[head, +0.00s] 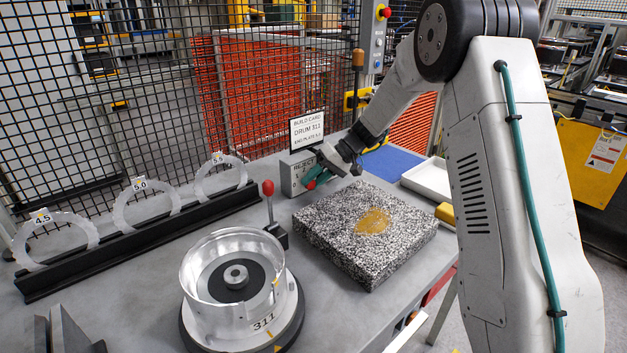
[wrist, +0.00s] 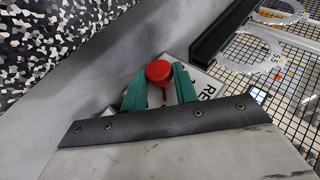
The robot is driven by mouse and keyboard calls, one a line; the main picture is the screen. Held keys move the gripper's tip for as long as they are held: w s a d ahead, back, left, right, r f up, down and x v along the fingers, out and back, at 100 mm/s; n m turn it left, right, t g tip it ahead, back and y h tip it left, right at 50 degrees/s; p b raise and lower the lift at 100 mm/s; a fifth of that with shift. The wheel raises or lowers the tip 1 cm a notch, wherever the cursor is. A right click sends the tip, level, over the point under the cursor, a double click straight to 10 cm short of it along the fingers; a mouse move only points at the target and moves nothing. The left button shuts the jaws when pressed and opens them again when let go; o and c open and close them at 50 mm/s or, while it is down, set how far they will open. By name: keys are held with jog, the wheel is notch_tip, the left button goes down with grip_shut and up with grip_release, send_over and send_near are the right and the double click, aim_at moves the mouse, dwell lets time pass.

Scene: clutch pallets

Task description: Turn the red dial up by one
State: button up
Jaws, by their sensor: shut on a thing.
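The red dial (wrist: 159,72) sits between the green fingertips of my gripper (wrist: 160,80) in the wrist view, with a finger on each side of it. My gripper is shut on it. In the head view my gripper (head: 318,177) is at the front of the grey box marked REJECT (head: 291,174), and only a little of the red dial (head: 311,185) shows. The fingers hide most of the box's face, so the dial's setting cannot be read. Part of the box's lettering (wrist: 208,91) shows beside the fingers in the wrist view.
A speckled block (head: 340,255) lies close in front of my gripper. A red-knobbed lever (head: 268,190) stands left of it, near a metal drum (head: 205,265) marked 311. A build card (head: 307,128) stands behind the box. A rack (head: 130,240) of clear rings is at left.

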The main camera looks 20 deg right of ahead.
jog(key=shift+f+y, duration=0.1)
jog(key=shift+y, duration=0.2)
jog(key=o, duration=1)
jog(key=shift+c, duration=0.2)
jog(key=shift+d, duration=0.1)
jog(key=v, duration=0.7)
jog(key=shift+d+r, duration=0.25)
jog(key=shift+r, duration=0.1)
